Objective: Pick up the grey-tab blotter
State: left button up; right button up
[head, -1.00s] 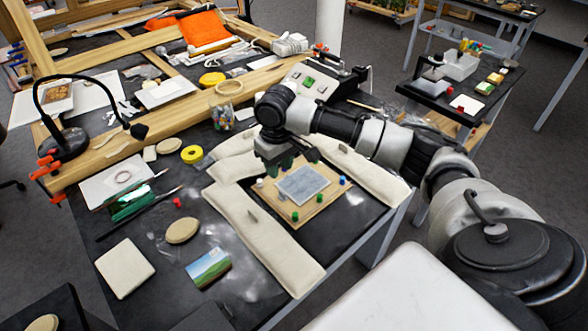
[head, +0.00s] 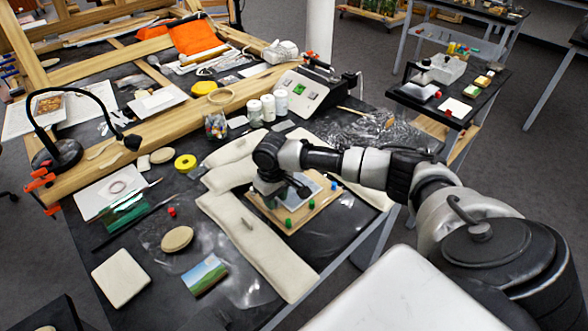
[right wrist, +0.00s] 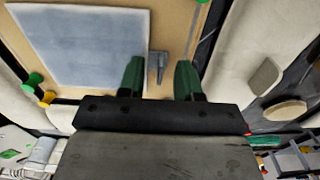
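A flat blue-grey blotter (head: 293,203) lies on a tan wooden board (head: 308,213), partly hidden by my right gripper (head: 277,200) in the head view. It fills the upper left of the right wrist view (right wrist: 85,42). A small grey tab (right wrist: 157,66) stands at its edge. In the right wrist view my right gripper (right wrist: 159,68) is open, with a green finger on each side of the tab. I see a gap between each finger and the tab; contact is not visible. My left gripper is not in view.
Coloured pins, such as a green one (right wrist: 33,79), stand around the blotter. Cream padded bags (head: 260,245) flank the board, one bearing a similar tab (right wrist: 265,77).

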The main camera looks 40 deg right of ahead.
grip_shut()
jog(key=shift+r, duration=0.15)
